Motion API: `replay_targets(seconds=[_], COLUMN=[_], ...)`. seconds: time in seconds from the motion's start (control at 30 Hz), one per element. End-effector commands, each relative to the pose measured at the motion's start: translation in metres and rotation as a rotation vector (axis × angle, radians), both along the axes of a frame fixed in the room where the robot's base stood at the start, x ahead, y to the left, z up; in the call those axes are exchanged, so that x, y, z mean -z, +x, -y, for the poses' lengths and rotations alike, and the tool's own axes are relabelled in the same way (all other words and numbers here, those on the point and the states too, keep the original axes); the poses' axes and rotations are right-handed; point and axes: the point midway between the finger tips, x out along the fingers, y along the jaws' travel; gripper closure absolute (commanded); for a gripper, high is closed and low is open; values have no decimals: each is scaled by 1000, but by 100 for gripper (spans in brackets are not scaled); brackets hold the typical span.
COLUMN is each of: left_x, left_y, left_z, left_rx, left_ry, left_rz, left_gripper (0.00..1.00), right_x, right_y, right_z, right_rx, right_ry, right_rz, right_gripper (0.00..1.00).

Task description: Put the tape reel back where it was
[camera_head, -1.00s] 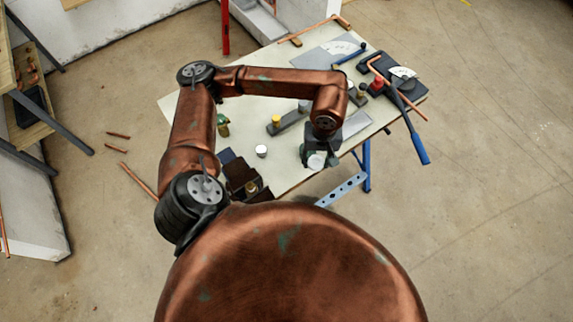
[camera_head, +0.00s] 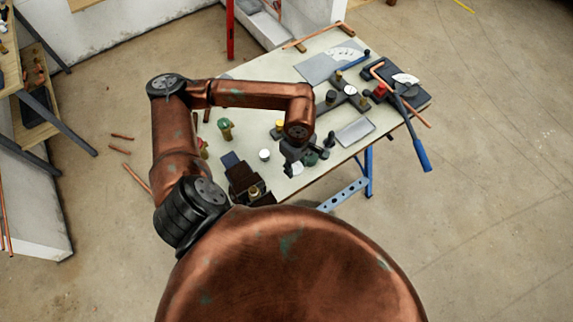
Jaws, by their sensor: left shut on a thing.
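My left arm reaches in from the left over the light workbench (camera_head: 318,178). My left gripper (camera_head: 298,162) points down near the bench's front edge and is shut on the white tape reel (camera_head: 297,169). Only a small pale part of the reel shows; the dark gripper body covers the rest. I cannot tell whether the reel touches the bench top. My right gripper is not in view.
A small white-topped cylinder (camera_head: 264,154) and a dark brown block (camera_head: 243,180) stand left of the gripper. A blue-handled pipe bender (camera_head: 420,153) overhangs the right edge. Green-bodied fittings (camera_head: 225,130) stand behind left.

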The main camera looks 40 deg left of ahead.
Motion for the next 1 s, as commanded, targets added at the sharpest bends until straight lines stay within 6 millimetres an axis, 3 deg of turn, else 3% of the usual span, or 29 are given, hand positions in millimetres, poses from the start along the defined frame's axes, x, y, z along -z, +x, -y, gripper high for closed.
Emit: replay_targets(seconds=[0.03,0.3,0.57,0.8,1.0], left_x=[6,47,62,91,92], left_y=[2,11,15,15,16], left_z=[-12,-41,-53,-52,-52], left_rx=[-7,-1,-1,1,2], left_ry=[4,1,1,-2,0], left_rz=[-5,-2,-3,0,1], left_gripper=[77,77,77,77,77], right_x=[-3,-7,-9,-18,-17], right_y=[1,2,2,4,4], right_z=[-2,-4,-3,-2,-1], right_rx=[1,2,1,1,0], right_ry=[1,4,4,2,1], right_rz=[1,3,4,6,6], right_gripper=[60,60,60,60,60])
